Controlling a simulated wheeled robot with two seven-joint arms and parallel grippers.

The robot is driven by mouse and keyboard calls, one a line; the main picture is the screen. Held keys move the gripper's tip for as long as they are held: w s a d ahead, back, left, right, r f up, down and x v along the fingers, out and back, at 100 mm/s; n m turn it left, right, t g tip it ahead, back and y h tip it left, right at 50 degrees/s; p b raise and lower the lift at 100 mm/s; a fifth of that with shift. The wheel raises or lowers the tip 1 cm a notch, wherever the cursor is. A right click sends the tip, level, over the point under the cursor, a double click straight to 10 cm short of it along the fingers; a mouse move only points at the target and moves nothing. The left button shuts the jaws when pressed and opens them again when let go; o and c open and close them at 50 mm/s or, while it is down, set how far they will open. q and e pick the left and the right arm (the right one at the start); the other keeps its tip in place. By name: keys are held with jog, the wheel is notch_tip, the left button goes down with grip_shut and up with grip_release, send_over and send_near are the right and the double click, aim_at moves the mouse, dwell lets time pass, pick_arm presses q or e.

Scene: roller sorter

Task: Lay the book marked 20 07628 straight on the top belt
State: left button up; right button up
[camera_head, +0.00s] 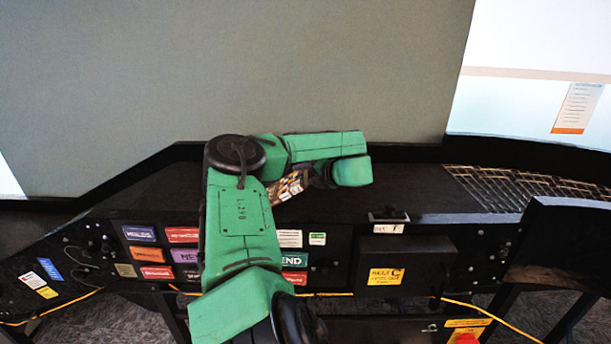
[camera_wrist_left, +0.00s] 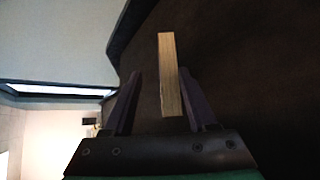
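A book (camera_head: 287,188) with a dark, multicoloured cover shows in the head view, on or just above the black top belt (camera_head: 400,189). My left forearm and wrist partly hide it, and I cannot read its mark. In the left wrist view the book (camera_wrist_left: 171,75) shows its pale page edge between the fingers of my left gripper (camera_wrist_left: 161,88). The fingers stand apart, with a clear gap on the left side of the book and little or none on the right. In the head view the left gripper (camera_head: 312,179) is at the book's right end. My right gripper is not in view.
A metal roller section (camera_head: 520,185) lies to the right of the belt. A tall grey panel (camera_head: 300,70) stands behind. Coloured labels (camera_head: 183,235) and a dark box with a yellow label (camera_head: 386,276) are on the front. The belt right of my wrist is clear.

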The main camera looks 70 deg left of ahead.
pick_arm(q)
jog(key=shift+r, duration=0.2)
jog(key=b+v, duration=0.2)
jog(key=v, duration=0.1)
jog(key=shift+w+d+f, duration=0.2)
jog(key=shift+d+f, duration=0.05)
jog(key=shift+d, duration=0.1)
jog(key=b+v, duration=0.2)
jog(key=v, duration=0.6)
jog(key=shift+r+b, duration=0.3)
jog(key=shift+r, duration=0.05)
jog(key=shift+w, duration=0.1)
